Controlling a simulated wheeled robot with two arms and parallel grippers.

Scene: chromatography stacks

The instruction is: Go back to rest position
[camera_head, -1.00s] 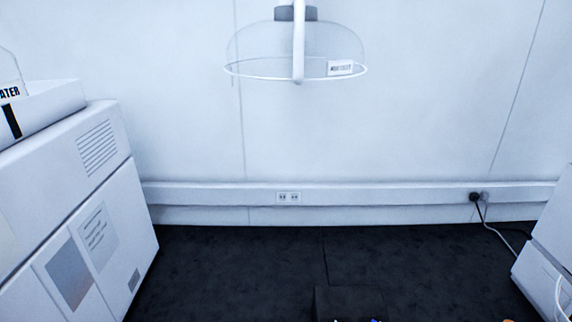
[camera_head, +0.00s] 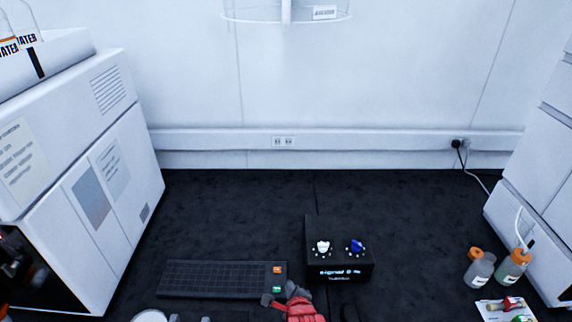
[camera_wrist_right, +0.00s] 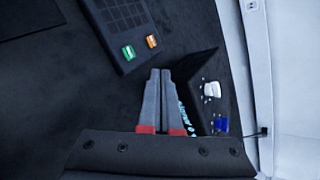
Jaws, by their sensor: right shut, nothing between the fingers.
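My right gripper (camera_head: 280,295), with grey fingers and a red body, is at the bottom middle of the head view. It is near the keyboard's right end and in front of the black control box. In the right wrist view its two grey fingers (camera_wrist_right: 162,88) lie together with nothing between them. The black box (camera_head: 340,270) has a white knob (camera_head: 322,247), a blue knob (camera_head: 355,246) and a lit display. In the wrist view the box is just right of the fingertips. I cannot make out my left gripper.
A black keyboard (camera_head: 215,279) with an orange and a green key lies on the dark bench (camera_head: 235,215). White instruments stand at left (camera_head: 105,185) and right (camera_head: 535,225). Orange-capped bottles (camera_head: 480,268) and small vials on a white card (camera_head: 490,314) are at right.

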